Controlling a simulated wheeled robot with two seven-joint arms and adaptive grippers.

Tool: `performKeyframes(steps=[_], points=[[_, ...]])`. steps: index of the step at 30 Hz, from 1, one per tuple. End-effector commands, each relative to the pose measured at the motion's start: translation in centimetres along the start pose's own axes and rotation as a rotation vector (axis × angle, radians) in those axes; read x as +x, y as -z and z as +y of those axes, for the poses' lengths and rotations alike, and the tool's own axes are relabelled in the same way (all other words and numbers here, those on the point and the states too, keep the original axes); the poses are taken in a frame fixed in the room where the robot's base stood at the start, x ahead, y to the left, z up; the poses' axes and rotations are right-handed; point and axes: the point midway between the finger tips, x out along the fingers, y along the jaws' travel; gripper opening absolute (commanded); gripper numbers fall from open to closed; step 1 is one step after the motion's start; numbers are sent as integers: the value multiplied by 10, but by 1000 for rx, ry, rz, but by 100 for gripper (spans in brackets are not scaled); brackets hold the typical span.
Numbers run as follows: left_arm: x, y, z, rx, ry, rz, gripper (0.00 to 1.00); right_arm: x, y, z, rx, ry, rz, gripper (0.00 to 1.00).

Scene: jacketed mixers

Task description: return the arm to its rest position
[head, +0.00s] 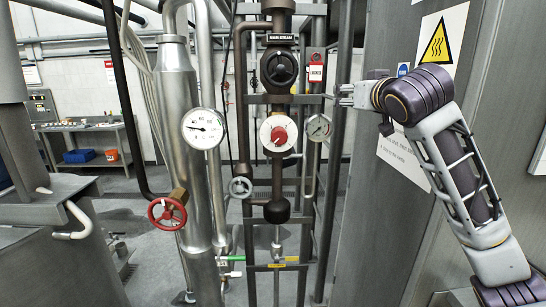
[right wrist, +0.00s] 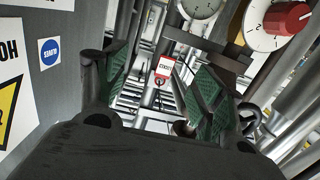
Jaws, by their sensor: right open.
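My right arm comes in from the right in the head view, in front of a grey metal cabinet (head: 385,230). My right gripper (head: 350,95) points left toward the pipework, small and partly end-on there. In the right wrist view my right gripper (right wrist: 155,85) shows two green-padded fingers spread apart with nothing between them. Beyond the fingers, a red and white tag (right wrist: 164,68) hangs on the pipework; it also shows in the head view (head: 316,73). My left gripper is not in view.
A red handwheel (head: 167,213) is lower left. A workbench (head: 85,126) with bins stands at the back left.

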Motion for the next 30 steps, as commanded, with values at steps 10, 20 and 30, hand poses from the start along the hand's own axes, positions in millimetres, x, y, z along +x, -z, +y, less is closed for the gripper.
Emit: performKeyframes(steps=[10,20,30], points=[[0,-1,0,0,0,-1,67,18,-91,-14,-23,26,-123,68],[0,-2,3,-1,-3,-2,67,22,-174,-23,-41,47,-235,68],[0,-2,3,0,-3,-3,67,15,-258,-30,-52,66,-352,68]])
